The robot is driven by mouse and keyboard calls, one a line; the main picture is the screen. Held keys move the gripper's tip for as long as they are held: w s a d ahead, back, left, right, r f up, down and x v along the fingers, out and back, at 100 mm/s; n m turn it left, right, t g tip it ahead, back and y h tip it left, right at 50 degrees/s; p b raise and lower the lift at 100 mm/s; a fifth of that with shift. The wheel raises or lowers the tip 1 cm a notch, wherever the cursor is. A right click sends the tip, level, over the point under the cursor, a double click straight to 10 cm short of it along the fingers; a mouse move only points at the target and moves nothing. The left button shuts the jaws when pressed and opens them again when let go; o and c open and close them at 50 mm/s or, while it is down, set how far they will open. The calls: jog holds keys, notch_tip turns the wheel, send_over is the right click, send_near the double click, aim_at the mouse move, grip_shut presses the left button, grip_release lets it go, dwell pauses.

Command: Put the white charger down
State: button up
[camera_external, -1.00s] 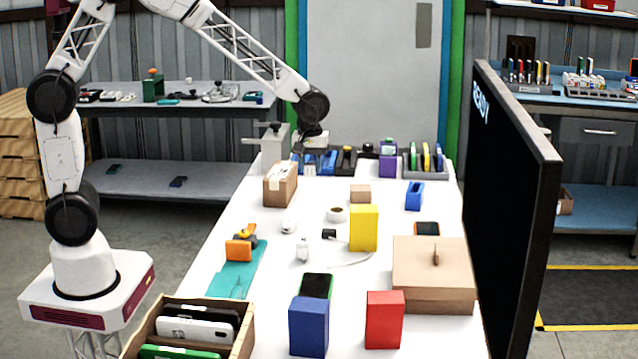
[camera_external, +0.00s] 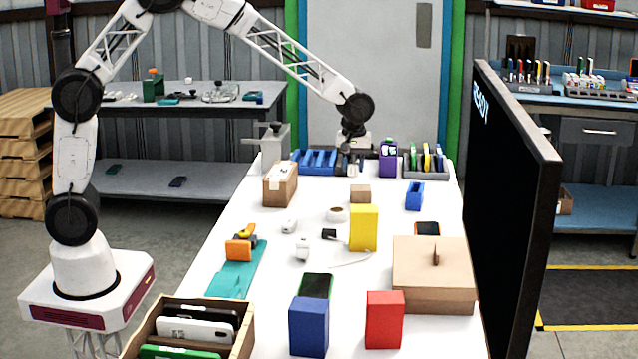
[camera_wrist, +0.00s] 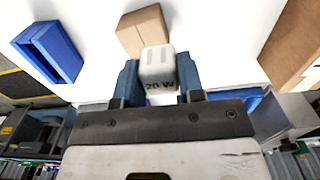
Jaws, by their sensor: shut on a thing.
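The white charger (camera_wrist: 157,68), marked "20 W", sits between the two blue-grey fingers of my gripper (camera_wrist: 158,82) in the wrist view. The fingers are shut on its sides. In the external view my gripper (camera_external: 352,168) is at the far end of the white table (camera_external: 325,195), over the back row of holders.
A purple box (camera_external: 388,158) and a grey rack (camera_external: 425,163) stand right of my gripper, a blue rack (camera_external: 316,160) left. A small brown box (camera_external: 360,193), a blue holder (camera_external: 414,196) and a taller carton (camera_external: 280,184) stand nearer. White table lies clear between them.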

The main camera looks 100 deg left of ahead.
aim_at(356, 186)
jog(key=shift+w+a+f, duration=0.1)
jog(key=shift+w+a, duration=0.15)
jog(key=shift+w, duration=0.35)
jog(key=shift+w+a+f, duration=0.1)
jog(key=shift+w+a, duration=0.15)
jog(key=shift+w, duration=0.3)
jog(key=shift+f, duration=1.7)
jog(key=shift+f, duration=0.1)
jog(key=o, duration=0.9)
notch_tip(356, 186, up, 12)
jog(key=shift+r, duration=0.15)
